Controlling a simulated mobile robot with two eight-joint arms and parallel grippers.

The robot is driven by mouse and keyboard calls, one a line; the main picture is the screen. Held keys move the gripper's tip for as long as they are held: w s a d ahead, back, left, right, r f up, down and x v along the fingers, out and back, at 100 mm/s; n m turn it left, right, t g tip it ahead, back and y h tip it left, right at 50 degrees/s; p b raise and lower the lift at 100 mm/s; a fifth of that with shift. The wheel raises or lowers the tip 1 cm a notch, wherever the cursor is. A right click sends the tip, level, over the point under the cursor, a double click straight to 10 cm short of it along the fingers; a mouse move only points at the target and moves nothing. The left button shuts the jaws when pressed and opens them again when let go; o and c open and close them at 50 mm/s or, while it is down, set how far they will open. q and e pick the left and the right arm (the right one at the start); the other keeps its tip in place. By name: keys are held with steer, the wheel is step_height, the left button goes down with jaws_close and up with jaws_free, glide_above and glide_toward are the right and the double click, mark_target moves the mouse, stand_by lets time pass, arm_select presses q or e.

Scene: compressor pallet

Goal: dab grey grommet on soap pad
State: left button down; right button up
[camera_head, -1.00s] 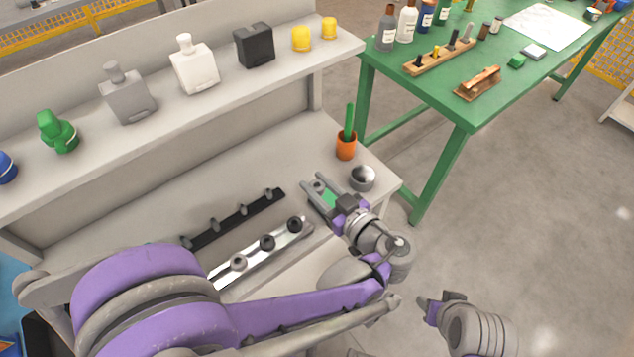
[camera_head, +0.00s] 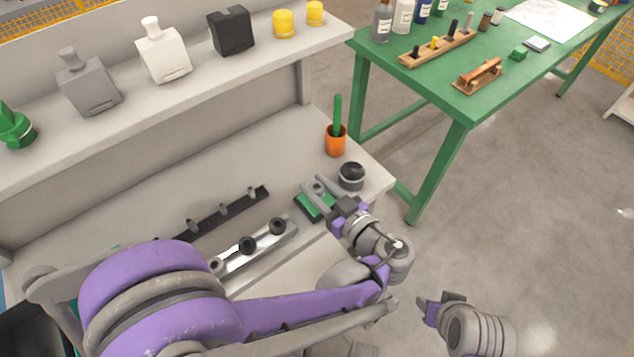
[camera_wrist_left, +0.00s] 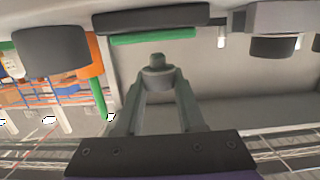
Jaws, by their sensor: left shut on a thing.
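My left gripper (camera_head: 314,186) is shut on a small grey grommet (camera_head: 319,187) over the workbench. In the left wrist view the grommet (camera_wrist_left: 158,76) sits between the fingertips, its narrow end pointing away from the gripper. The green soap pad (camera_head: 312,208) lies on the bench under and beside the fingers, partly hidden by them. In the wrist view the pad (camera_wrist_left: 155,38) is a green strip on a dark base, and a small gap shows between it and the grommet. My right gripper (camera_head: 432,309) is at the lower right, above the floor; its jaws are unclear.
An orange pot (camera_head: 336,141) with a green stick and a dark, round-topped item (camera_head: 351,176) stand close to my left gripper. A silver rail (camera_head: 250,246) with dark grommets and a black rail (camera_head: 215,219) lie to the left. A shelf (camera_head: 200,92) with bottles runs behind.

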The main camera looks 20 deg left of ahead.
arm_select(q)
steer(key=shift+f+b, duration=0.35)
steer(key=shift+f, duration=0.35)
stand_by(0.4)
steer(key=shift+r, duration=0.1)
steer(key=shift+r+p, duration=2.9)
steer(key=shift+r, duration=0.55)
steer(key=shift+w, duration=0.1)
